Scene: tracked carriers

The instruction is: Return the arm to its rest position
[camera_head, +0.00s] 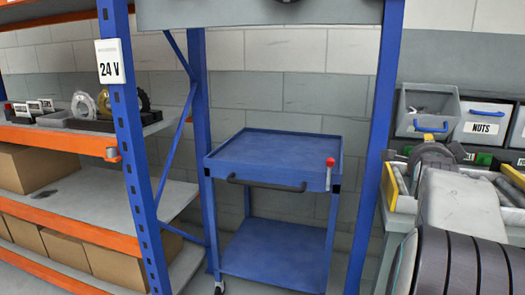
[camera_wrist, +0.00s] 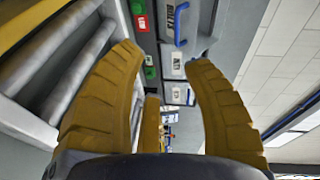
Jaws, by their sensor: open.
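Behind the fingers are drawers and bins, seen sideways and at a distance. In the head view, parts of my arm fill the lower right in front of the roller bench. The fingers themselves are not clearly visible in the head view.
A blue trolley (camera_head: 275,157) stands empty at the centre between blue posts. An orange-and-blue shelf rack (camera_head: 60,138) with boxes stands at left. At right are grey bins, one labelled NUTS (camera_head: 484,127), and rollers (camera_head: 400,192) close to my arm.

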